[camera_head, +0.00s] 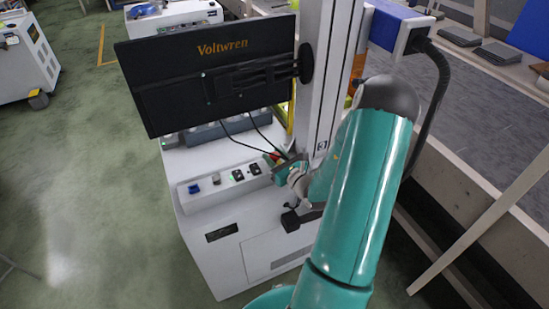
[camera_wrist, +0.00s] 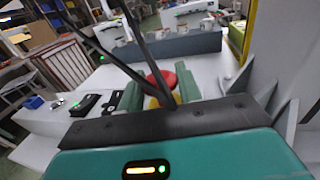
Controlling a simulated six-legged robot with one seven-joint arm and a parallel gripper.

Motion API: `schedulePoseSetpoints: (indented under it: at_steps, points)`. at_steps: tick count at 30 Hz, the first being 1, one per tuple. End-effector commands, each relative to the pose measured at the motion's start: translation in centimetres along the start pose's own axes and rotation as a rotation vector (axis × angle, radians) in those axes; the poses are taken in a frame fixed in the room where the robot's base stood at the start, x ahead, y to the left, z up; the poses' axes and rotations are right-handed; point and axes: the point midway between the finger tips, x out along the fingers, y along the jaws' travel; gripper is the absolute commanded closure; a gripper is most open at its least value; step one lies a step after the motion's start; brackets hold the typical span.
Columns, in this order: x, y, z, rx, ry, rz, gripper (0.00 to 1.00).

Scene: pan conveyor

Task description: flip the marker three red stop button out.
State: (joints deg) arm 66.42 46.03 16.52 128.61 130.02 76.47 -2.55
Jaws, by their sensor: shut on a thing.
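The red stop button (camera_wrist: 160,82) shows in the wrist view with some yellow below it. My gripper (camera_wrist: 159,92) has its two teal fingers on either side of the button and is shut on it. In the head view my gripper (camera_head: 279,165) is at the right end of the white console's control panel, and only a small bit of red (camera_head: 275,155) shows there. The marker three (camera_head: 322,146) is on the white column just right of my gripper. Black cables cross in front of the button in the wrist view, and its lower part is mostly hidden.
A black monitor (camera_head: 215,75) hangs over the white console (camera_head: 225,262). The panel has a blue knob (camera_head: 194,188) and black switches (camera_head: 238,175). Cables (camera_head: 240,138) hang close to my gripper. A grey conveyor (camera_head: 475,115) runs at right.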

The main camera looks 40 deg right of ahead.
Motion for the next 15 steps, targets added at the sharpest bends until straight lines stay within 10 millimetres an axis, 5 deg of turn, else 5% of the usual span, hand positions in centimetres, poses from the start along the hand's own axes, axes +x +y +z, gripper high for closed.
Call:
schedulePoseSetpoints:
  at_steps: [1,2,5,15]
  points:
    - [0.02,-0.06,0.29,-0.003,-0.009,0.0,1.0]
    - [0.02,-0.05,0.3,-0.003,-0.009,0.0,0.61]
    - [0.02,-0.06,0.27,-0.003,-0.008,0.0,0.43]
    - [-0.28,-0.04,0.16,-0.002,-0.005,0.0,0.43]
